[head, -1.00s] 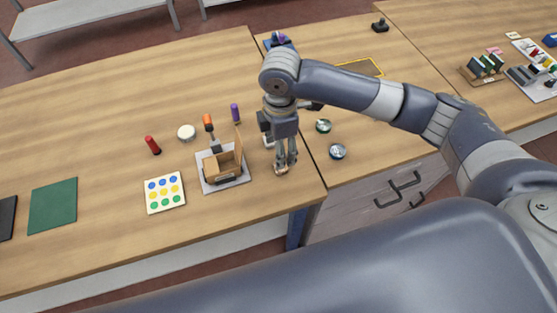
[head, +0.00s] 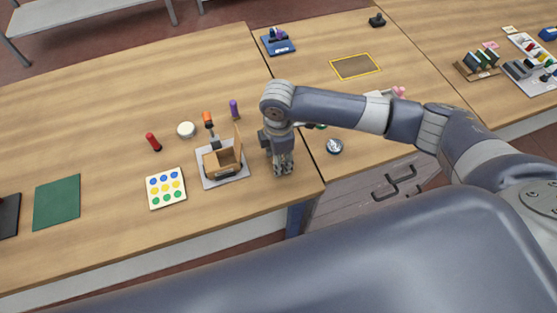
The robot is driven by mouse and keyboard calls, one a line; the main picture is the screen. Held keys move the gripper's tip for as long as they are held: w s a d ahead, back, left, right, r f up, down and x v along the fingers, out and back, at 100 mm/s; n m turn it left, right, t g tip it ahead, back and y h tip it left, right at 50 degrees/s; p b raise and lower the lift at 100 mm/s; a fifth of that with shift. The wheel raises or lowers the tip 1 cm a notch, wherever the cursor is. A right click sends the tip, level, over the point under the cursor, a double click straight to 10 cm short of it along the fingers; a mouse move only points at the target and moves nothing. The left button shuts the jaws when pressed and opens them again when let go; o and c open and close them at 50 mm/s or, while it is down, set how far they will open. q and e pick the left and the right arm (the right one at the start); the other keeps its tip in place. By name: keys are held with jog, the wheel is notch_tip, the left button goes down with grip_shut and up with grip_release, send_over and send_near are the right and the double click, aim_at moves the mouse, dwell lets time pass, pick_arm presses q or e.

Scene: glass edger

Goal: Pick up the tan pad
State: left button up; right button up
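My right gripper (head: 283,170) points down at the front right of the left table, just right of the small open box. Its fingertips are close to the tabletop. They are too small to show whether they are open or hold anything. I cannot make out a separate tan pad; one could be hidden under the gripper. A flat tan-brown rectangle with a yellow border (head: 356,66) lies on the table behind my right arm, but I cannot tell whether it is a pad or a marked area. My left gripper is out of view.
The open brown box on a grey plate (head: 211,180) stands close left of the gripper. A white card with coloured dots (head: 166,188), a red cylinder (head: 153,142) and a green mat (head: 57,203) lie farther left. A round tin (head: 334,146) is to the right.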

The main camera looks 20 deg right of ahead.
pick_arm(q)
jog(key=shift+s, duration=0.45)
pick_arm(e)
jog(key=shift+c, duration=1.4)
jog(key=shift+r, duration=0.1)
